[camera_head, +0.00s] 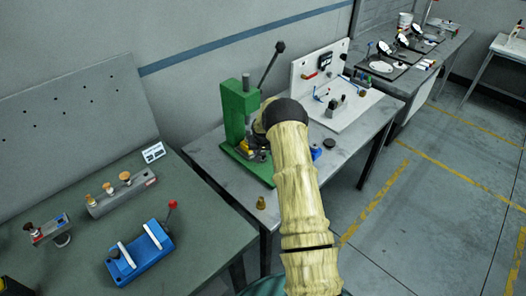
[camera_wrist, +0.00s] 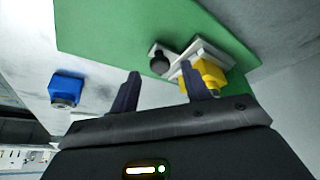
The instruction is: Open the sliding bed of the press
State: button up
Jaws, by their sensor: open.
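The green press (camera_head: 237,118) stands on the middle table, with its long lever and black knob (camera_head: 280,46) raised up to the right. In the head view my arm covers much of the press's front and hides my gripper. In the wrist view my gripper (camera_wrist: 161,80) is open and empty over the green base (camera_wrist: 110,35). A dark round knob (camera_wrist: 159,63) shows just beyond the gap between my fingers, joined to a pale metal slide (camera_wrist: 190,52) that looks like the sliding bed. A yellow block (camera_wrist: 206,75) sits beside it, partly behind my right finger.
A blue block (camera_wrist: 66,88) lies on the table to the left in the wrist view. A brass piece (camera_head: 261,203) stands near the table's front edge. A white panel station (camera_head: 318,72) is behind right. A blue fixture (camera_head: 140,252) is on the left table.

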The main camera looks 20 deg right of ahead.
jog(key=shift+x, duration=1)
